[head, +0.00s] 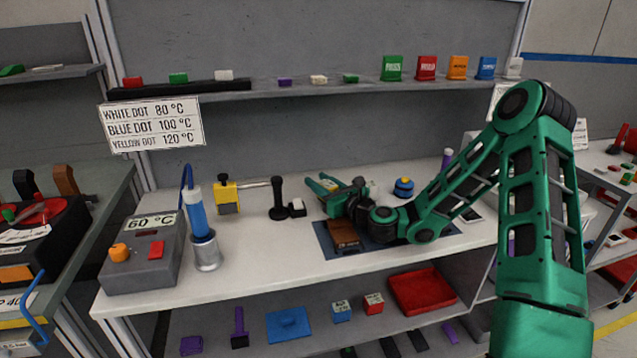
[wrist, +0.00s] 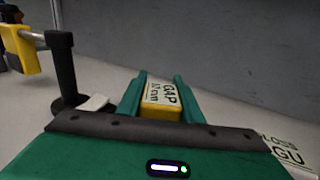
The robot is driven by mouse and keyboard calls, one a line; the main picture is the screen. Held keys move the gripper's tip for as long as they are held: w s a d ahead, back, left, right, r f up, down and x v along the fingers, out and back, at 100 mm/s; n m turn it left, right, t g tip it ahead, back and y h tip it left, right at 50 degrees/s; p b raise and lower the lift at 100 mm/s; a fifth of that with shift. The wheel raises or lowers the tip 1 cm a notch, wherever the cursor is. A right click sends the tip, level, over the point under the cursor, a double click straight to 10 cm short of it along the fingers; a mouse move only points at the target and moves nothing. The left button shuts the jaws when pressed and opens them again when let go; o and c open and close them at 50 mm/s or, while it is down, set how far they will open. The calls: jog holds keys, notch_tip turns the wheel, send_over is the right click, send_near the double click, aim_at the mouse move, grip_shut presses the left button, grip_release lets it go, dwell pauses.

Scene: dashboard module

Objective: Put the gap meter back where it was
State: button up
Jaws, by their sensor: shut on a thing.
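The gap meter (wrist: 162,96) is a small yellow block with a white label reading GAP and a value in mm. In the wrist view it sits between the two green fingers of my gripper (wrist: 160,80), which is shut on it. In the head view my gripper (head: 322,184) is over the back middle of the white workbench (head: 270,240), and I cannot make out the gap meter there. I cannot tell whether the meter touches the bench.
Left of my gripper stand a black upright post (head: 279,198) and a yellow tool with a black knob (head: 227,195). A grey 60 °C heater box (head: 145,253) and a metal cup (head: 206,250) are further left. A blue-and-yellow round item (head: 403,187) is to the right.

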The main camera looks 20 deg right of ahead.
jog(key=o, duration=1.2)
jog(key=shift+r, duration=0.4)
jog(key=v, duration=1.2)
jog(key=shift+d+r, duration=0.1)
jog(key=shift+r, duration=0.05)
